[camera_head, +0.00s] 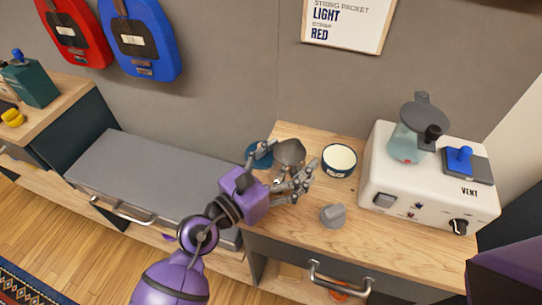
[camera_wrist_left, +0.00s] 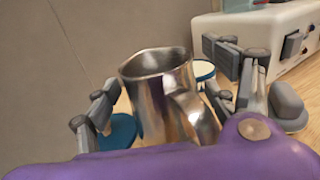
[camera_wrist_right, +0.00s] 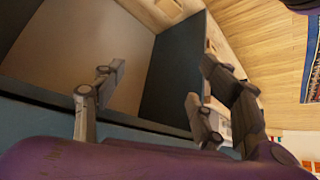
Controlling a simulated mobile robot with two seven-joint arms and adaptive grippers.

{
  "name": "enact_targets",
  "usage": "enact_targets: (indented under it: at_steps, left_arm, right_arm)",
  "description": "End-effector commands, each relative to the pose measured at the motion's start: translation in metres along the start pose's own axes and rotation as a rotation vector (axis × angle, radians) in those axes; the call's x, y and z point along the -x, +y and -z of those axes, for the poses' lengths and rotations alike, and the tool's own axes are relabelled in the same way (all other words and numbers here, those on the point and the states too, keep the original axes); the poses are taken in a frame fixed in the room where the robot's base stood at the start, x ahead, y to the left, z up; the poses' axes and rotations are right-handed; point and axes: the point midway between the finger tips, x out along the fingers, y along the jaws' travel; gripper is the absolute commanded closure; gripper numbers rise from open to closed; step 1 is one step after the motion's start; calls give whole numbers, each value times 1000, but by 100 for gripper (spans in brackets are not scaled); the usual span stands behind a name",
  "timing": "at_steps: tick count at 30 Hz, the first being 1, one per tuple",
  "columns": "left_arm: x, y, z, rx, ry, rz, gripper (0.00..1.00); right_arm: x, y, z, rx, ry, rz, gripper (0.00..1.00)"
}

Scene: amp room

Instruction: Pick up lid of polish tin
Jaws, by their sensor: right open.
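The polish tin (camera_head: 339,160) stands on the wooden counter, dark blue with a pale round top; it also shows in the left wrist view (camera_wrist_left: 204,72), partly hidden. A flat blue round piece (camera_head: 257,155), which may be its lid, lies left of the metal jug; it also shows in the left wrist view (camera_wrist_left: 120,130). My left gripper (camera_head: 284,172) is open over the counter. The metal jug (camera_wrist_left: 158,95) is between its spread fingers; I cannot tell whether they touch it. My right gripper (camera_wrist_right: 150,105) is open and empty, away from the tin.
A grey knob-like piece (camera_head: 333,215) sits in front of the tin. A white machine (camera_head: 425,190) marked VENT stands to the right. A drawer handle (camera_head: 340,280) sticks out below the counter. A lower grey surface (camera_head: 140,175) to the left is clear.

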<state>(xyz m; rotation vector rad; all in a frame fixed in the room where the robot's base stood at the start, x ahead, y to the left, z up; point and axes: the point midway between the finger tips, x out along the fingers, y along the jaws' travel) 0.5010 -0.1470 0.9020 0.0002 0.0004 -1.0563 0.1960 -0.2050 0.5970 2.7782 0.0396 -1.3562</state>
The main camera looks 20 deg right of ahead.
Motion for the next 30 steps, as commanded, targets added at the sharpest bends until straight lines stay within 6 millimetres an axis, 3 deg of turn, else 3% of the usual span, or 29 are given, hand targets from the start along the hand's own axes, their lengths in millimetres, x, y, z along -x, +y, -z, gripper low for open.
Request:
enact_targets:
  at_steps: [2, 11, 23, 24, 30]
  left_arm:
    - [0, 0, 0, 0, 0, 0, 38]
    - [0, 0, 0, 0, 0, 0, 77]
    - [0, 0, -4, -1, -2, -1, 79]
    - [0, 0, -5, -2, -3, -1, 85]
    - [0, 0, -17, -3, -4, 0, 85]
  right_arm:
    - [0, 0, -1, 0, -2, 0, 35]
    - [0, 0, -1, 0, -2, 0, 35]
    - [1, 0, 0, 0, -1, 0, 35]
    - [1, 0, 0, 0, -1, 0, 35]
    - [4, 0, 5, -2, 4, -1, 35]
